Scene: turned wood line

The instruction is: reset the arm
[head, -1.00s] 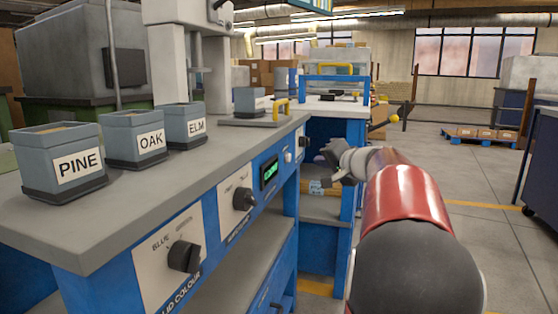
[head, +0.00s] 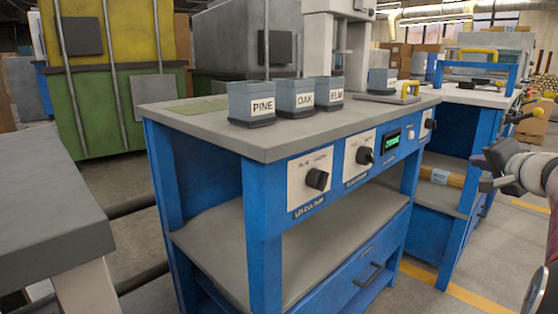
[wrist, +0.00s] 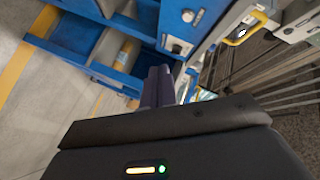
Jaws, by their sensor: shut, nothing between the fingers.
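My gripper (head: 486,172) is at the right edge of the head view, in front of the blue workbench's right side and clear of it. The rest of my arm runs off the right edge. In the wrist view my gripper's dark fingers (wrist: 157,88) are together and hold nothing. Beyond them are blue bench fronts and the floor.
A blue workbench (head: 205,124) carries grey bins labelled PINE (head: 252,104), OAK (head: 295,100) and ELM (head: 328,92). Knobs and a green display (head: 391,140) line its front. A grey table (head: 45,215) stands at left. Open floor (head: 520,262) lies at right.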

